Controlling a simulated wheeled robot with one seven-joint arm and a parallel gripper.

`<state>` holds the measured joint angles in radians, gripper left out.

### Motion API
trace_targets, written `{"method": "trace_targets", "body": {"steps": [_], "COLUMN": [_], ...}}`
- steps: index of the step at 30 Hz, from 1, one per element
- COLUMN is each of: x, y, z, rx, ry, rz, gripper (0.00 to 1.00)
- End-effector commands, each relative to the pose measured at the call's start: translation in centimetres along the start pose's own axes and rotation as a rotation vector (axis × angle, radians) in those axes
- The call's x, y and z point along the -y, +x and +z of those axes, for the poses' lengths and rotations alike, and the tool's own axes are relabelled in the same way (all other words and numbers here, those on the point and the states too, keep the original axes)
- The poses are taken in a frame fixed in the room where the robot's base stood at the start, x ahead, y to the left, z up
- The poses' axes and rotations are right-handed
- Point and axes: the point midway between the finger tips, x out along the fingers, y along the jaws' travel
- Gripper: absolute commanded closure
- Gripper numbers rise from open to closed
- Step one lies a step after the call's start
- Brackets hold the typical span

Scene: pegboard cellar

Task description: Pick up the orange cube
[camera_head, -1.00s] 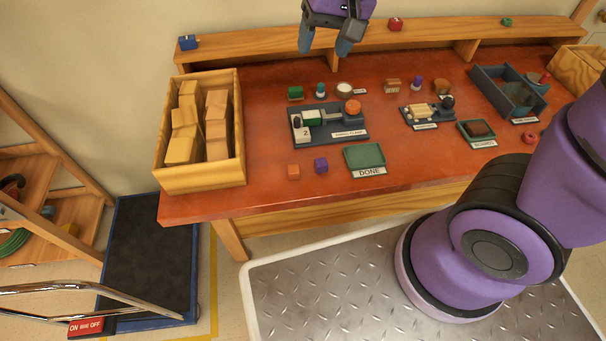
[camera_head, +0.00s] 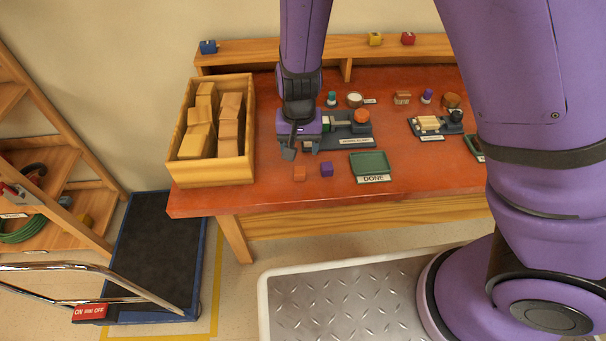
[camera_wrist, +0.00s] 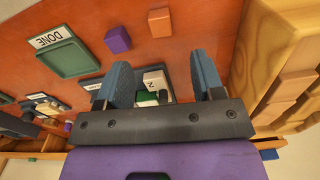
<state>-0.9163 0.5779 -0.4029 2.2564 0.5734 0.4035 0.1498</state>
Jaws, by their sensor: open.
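The orange cube (camera_head: 299,173) rests on the red-brown tabletop near its front edge, left of a purple cube (camera_head: 326,169). In the wrist view the orange cube (camera_wrist: 159,22) lies beyond the fingertips, near the top of the picture, with nothing between the fingers touching it. My gripper (camera_head: 299,151) hangs over the table behind the orange cube, in front of the clamp fixture. In the wrist view my gripper (camera_wrist: 162,80) shows two blue-grey fingers spread apart and empty.
A wooden box of blocks (camera_head: 249,150) stands left of my gripper. A green tray marked DONE (camera_head: 371,177) lies right of the cubes. The clamp fixture (camera_head: 345,142) is partly hidden by my gripper. A blue-edged cart (camera_head: 152,250) stands on the floor at left.

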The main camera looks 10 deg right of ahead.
Motion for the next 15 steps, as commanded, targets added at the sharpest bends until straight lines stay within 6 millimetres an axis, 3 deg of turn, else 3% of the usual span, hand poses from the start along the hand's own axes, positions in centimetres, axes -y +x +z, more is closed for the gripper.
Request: {"method": "trace_targets", "body": {"steps": [6,15], "x": [-0.1,-0.1], "y": [3.3,5.5], "z": [0.0,0.1], "rx": [0.003,0.003], "ry": [0.003,0.002], "rz": [0.002,0.001], "gripper": [0.38,0.38]}}
